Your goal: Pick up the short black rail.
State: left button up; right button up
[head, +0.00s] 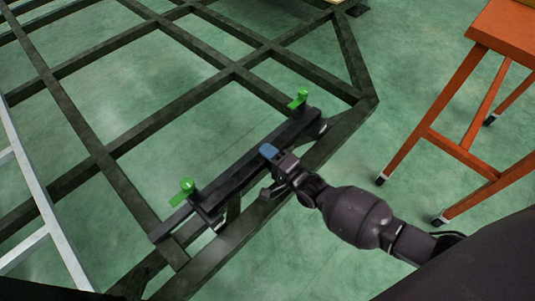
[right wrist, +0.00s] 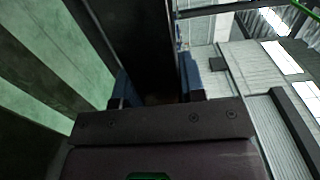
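The short black rail (head: 240,172) lies along the dark chassis frame in the middle of the head view, between two green clamps, one near each end (head: 183,190) (head: 298,99). My right gripper (head: 268,152) is at the middle of the rail, reaching in from the lower right. In the right wrist view its two blue fingers (right wrist: 155,84) stand apart, one on each side of the dark rail (right wrist: 148,40). No clear gap shows between fingers and rail, and I cannot tell whether they press on it. My left gripper is not in view.
The dark trailer chassis (head: 180,100) spreads over the green floor (head: 140,190) to the left and back. An orange wheeled table (head: 505,35) stands at the right. A pale metal ladder-like frame (head: 40,195) is at the left edge. Open floor lies between the chassis and the table.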

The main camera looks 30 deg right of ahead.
grip_shut()
jog(key=shift+r, duration=0.1)
